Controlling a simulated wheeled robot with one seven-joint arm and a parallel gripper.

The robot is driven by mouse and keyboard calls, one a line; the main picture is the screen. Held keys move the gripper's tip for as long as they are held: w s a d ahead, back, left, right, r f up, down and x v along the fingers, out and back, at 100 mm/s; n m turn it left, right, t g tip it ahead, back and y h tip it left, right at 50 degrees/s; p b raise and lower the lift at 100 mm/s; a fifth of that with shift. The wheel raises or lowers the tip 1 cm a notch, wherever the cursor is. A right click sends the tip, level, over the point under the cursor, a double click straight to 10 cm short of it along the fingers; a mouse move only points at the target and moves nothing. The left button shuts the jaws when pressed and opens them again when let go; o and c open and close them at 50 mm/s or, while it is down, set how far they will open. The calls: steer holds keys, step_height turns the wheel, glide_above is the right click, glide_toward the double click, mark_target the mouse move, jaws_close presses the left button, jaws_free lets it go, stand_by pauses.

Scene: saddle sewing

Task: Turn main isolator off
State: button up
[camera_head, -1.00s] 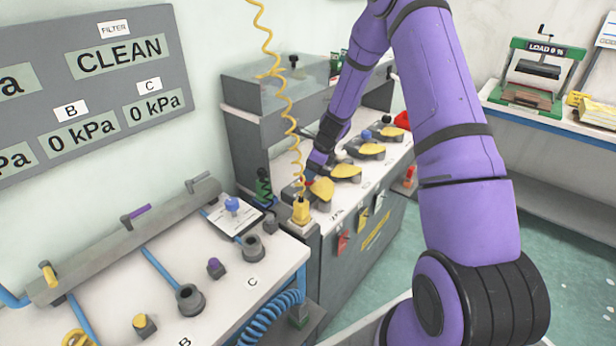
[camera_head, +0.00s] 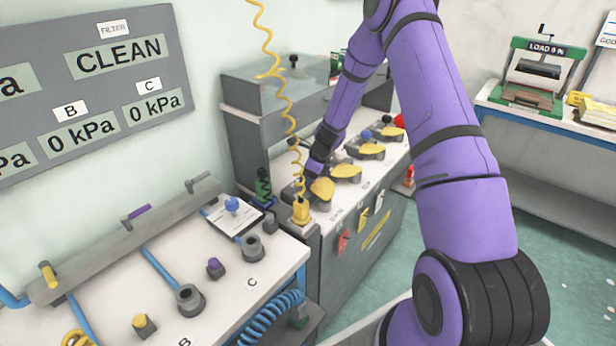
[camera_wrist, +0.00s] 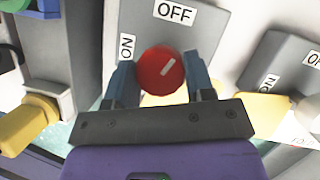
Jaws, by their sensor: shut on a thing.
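In the wrist view a round red knob (camera_wrist: 153,77) with a white pointer mark sits on a grey switch box (camera_wrist: 196,33). An "OFF" label (camera_wrist: 175,12) is above the knob and an "ON" label (camera_wrist: 127,47) is to its left. The white mark slants toward the upper right. My gripper (camera_wrist: 161,70) has one bluish finger on each side of the knob and is shut on it. In the head view my gripper (camera_head: 308,181) is at the near end of the grey bench, and the knob cannot be made out there.
Yellow-topped switch units (camera_head: 346,172) stand in a row along the bench beyond my gripper. A coiled yellow cable (camera_head: 287,100) hangs close to it on the left, ending at a yellow plug (camera_head: 300,211). A second switch box (camera_wrist: 278,65) is close on the right in the wrist view.

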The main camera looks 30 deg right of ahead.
steer(key=n, duration=0.2)
steer(key=n+g, duration=0.1)
steer(key=n, duration=0.1)
steer(key=shift+d+g+y, duration=0.1)
steer(key=shift+g+y, duration=0.2)
steer(key=o, duration=1.3)
steer(key=shift+c, duration=0.2)
steer(key=v, duration=0.4)
steer(key=shift+d+r, duration=0.1)
steer(key=shift+r, duration=0.25)
steer(key=s+d, duration=0.4)
steer(key=d, duration=0.7)
steer(key=shift+s+d, duration=0.15)
steer(key=shift+s, duration=0.15)
steer(key=shift+r, duration=0.15)
